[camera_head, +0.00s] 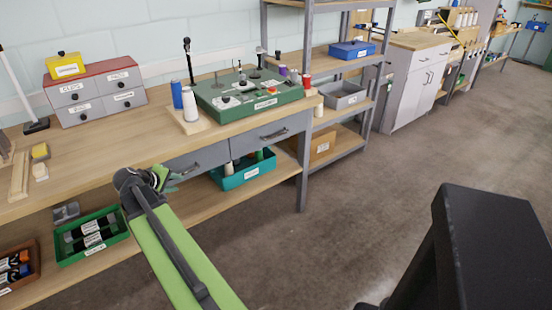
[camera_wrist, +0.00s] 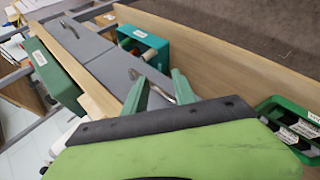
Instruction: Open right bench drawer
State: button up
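The right bench drawer (camera_head: 262,138) is a grey front under the bench top, closed, with a dark bar handle (camera_head: 273,134). In the wrist view the right drawer (camera_wrist: 82,42) lies farther away at upper left, with its handle (camera_wrist: 68,29). The left drawer (camera_head: 207,156) beside it is also closed; its handle (camera_wrist: 150,82) shows close to my gripper. My gripper (camera_head: 168,178) is at the left drawer's front, left of the right drawer. In the wrist view my gripper's green fingers (camera_wrist: 160,88) are apart, with the left handle between or just beyond them; contact is unclear.
A green device (camera_head: 255,95) and thread spools stand on the wooden bench top (camera_head: 130,135). A teal bin (camera_head: 243,172) sits on the shelf below the drawers. A green tray (camera_head: 92,236) is lower left. Open floor lies right.

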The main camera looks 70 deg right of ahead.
jog(key=s+d+f+g+h+b, duration=0.15)
jog(key=s+d+b, duration=0.3)
jog(key=d, duration=0.45)
jog(key=s+d+f+g+h+b, duration=0.1)
jog(key=s+d+f+h+b, duration=0.3)
jog(key=d, duration=0.6)
jog(key=n+g+h+b, duration=0.1)
jog(key=n+h+b, duration=0.1)
jog(key=b, duration=0.1)
send_near(274, 137)
jog(key=shift+y, duration=0.25)
jog(key=d, duration=0.4)
jog(key=s+d+b, duration=0.1)
jog(key=d, duration=0.3)
jog(key=s+d+f, duration=0.1)
jog(key=d, duration=0.3)
jog(key=shift+s+b, duration=0.15)
jog(key=shift+b, duration=0.15)
grip_shut()
